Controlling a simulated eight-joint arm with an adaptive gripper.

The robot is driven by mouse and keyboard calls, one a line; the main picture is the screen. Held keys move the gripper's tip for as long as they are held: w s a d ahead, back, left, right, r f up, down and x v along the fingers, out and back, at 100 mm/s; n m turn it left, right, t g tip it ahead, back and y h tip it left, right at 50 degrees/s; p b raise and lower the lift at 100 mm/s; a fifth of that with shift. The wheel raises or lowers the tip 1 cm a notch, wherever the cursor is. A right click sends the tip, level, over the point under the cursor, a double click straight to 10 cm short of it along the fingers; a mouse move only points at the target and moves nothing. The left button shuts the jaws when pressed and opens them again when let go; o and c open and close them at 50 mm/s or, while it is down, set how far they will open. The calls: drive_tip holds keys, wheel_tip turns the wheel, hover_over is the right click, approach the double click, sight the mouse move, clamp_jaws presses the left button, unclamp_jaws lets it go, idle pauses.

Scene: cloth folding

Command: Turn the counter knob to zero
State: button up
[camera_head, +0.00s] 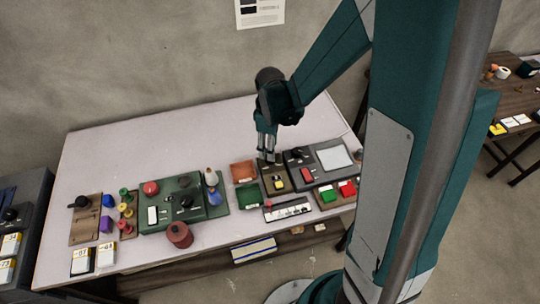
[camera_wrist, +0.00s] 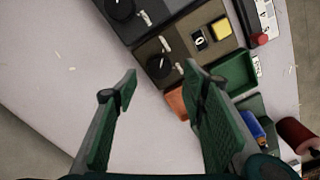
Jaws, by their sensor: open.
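The counter is a brown box (camera_wrist: 182,48) with a black round knob (camera_wrist: 158,67), a small white display (camera_wrist: 198,40) and a yellow button (camera_wrist: 222,28). The display's mark looks like a 0, but it is too small to be sure. In the head view the counter's yellow button (camera_head: 279,186) shows, and my gripper hides the knob. My gripper (camera_head: 268,156) points down over the back of the counter. In the wrist view its fingers (camera_wrist: 161,76) are apart, with the knob in the gap beyond their tips. Nothing is held, and I see no contact with the knob.
A dark box (camera_head: 318,166) with another knob adjoins the counter on the right. An orange tray (camera_head: 243,172) and a green tray (camera_head: 249,196) stand on its left. A white numbered strip (camera_head: 288,210) lies in front. The table's back area (camera_head: 180,130) is clear.

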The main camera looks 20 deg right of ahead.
drive_tip(key=shift+f+b, duration=0.4)
drive_tip(key=shift+f, duration=2.25)
drive_tip(key=shift+c, duration=0.7)
drive_tip(key=c, duration=0.8)
